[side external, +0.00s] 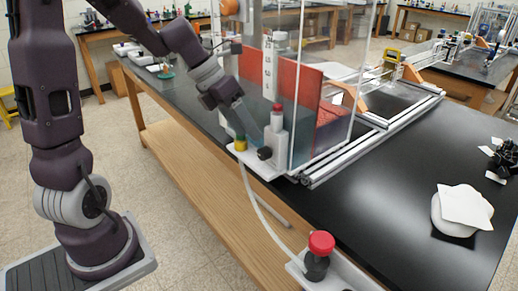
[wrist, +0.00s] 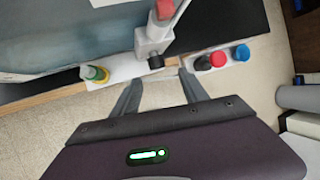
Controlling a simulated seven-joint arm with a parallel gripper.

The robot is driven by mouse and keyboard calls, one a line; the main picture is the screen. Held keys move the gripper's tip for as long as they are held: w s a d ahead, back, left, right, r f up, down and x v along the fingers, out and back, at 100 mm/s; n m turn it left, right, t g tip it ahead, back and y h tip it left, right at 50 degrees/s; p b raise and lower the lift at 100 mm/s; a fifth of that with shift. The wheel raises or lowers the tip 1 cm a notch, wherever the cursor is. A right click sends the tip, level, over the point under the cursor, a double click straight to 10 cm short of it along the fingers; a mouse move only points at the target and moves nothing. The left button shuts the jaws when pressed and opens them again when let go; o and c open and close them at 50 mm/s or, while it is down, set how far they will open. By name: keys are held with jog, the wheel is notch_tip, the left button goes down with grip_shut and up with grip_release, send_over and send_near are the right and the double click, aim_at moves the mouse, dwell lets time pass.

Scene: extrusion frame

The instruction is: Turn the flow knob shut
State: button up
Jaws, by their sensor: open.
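A small black knob (side external: 265,153), which looks like the flow knob, sticks out of a white upright block (side external: 275,137) with a red top. In the wrist view the knob (wrist: 156,62) shows just beyond the gap between my fingertips. My gripper (side external: 247,134) is beside the block in the side view. In the wrist view my gripper (wrist: 159,77) has its two fingers wide apart with nothing between them. I cannot tell the knob's turn angle or the exact depth from fingertips to knob.
A yellow-and-green fitting (side external: 240,144) stands on the white base left of the block. A clear panel (side external: 298,85) rises behind it. A pale tube (side external: 262,212) runs down to a red button (side external: 321,243). A blue cap (wrist: 241,52) shows right in the wrist view.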

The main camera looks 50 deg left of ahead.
aim_at(265, 153)
jog(key=w+d+f+n, duration=0.1)
jog(key=w+f, duration=0.2)
jog(key=f, duration=0.3)
jog(key=shift+d+f, duration=0.25)
jog(key=shift+d, duration=0.1)
jog(key=shift+c, duration=0.2)
grip_shut()
